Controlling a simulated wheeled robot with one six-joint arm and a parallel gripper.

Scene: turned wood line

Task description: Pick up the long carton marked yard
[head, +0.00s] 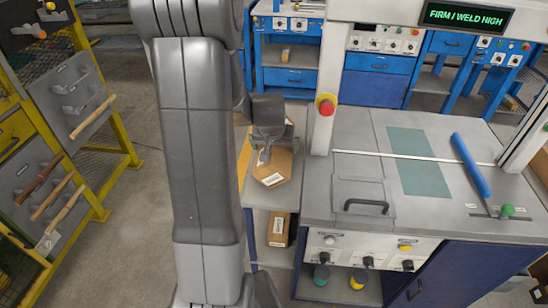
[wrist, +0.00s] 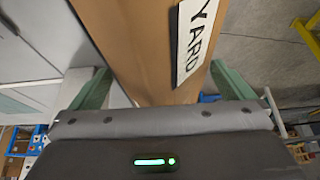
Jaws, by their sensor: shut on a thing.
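The long brown carton (wrist: 140,40) fills the upper middle of the wrist view. Its white label (wrist: 195,40) reads YARD. My gripper (wrist: 162,86) has a green finger on each side of the carton and is shut on it. In the head view my gripper (head: 268,140) points down at the brown carton (head: 284,164), which has a white label at its near end, over the grey side table. My gripper hides part of the carton there. I cannot tell whether it touches the tabletop.
A second brown carton (head: 279,229) stands on the shelf below. Right of it is a grey bench (head: 320,200) with a blue roller (head: 470,165) and an upright frame bearing a red button (head: 326,104). A yellow rack (head: 107,110) with wooden-handled tools stands left, with open floor between.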

